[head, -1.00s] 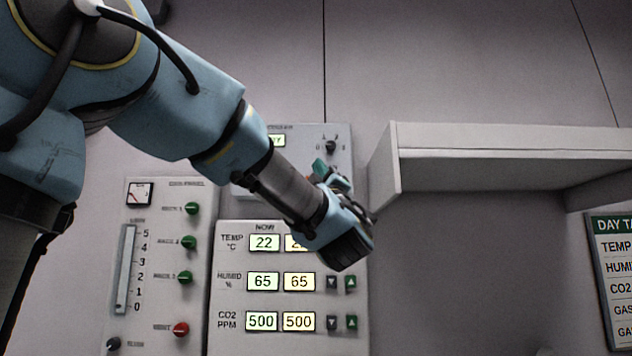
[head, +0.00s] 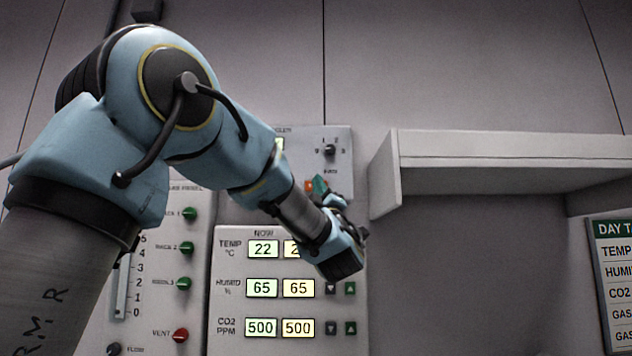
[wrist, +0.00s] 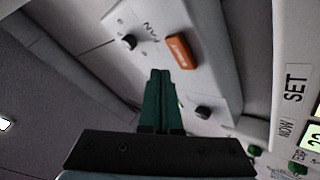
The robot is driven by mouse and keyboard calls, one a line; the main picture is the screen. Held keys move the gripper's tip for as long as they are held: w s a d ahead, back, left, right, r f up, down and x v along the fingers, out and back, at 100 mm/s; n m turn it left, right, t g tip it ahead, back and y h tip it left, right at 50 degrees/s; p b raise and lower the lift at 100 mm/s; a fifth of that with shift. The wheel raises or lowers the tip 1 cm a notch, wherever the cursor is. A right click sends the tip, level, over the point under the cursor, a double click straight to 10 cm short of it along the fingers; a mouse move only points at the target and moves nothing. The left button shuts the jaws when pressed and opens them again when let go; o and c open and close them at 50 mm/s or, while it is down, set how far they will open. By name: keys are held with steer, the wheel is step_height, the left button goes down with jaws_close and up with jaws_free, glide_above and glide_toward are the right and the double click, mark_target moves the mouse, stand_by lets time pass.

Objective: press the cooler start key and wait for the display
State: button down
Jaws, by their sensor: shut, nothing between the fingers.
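The cooler panel (head: 340,165) is the upper grey box on the wall, partly behind my arm. Its orange key (head: 309,186) shows just left of my fingertips; in the wrist view the orange key (wrist: 181,50) has lettering too blurred to read for sure. My gripper (head: 320,183) is shut and empty, its green fingers pointing at the panel. In the wrist view my gripper (wrist: 160,73) has its tips just beside the key; I cannot tell whether they touch. Only a lit sliver of the cooler display (head: 279,144) shows; its text is hidden.
A black fan knob (head: 330,150) is on the cooler panel. Below is the NOW panel (head: 240,340) with lit readouts and small arrow keys. A grey shelf (head: 500,147) juts out at right.

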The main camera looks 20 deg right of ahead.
steer(key=shift+w+d+f, duration=0.1)
steer(key=shift+w+d, duration=0.2)
steer(key=shift+w, duration=0.35)
steer(key=shift+w, duration=0.1)
stand_by(1.6)
steer(key=shift+w+d+b, duration=0.2)
steer(key=shift+w+b, duration=0.1)
steer(key=shift+b, duration=0.25)
steer(key=shift+w+d, duration=0.2)
steer(key=shift+w, duration=0.25)
stand_by(0.5)
steer(key=shift+b, duration=0.3)
steer(key=shift+s+a+b, duration=0.4)
steer(key=shift+s+b, duration=0.45)
steer(key=shift+b, duration=0.1)
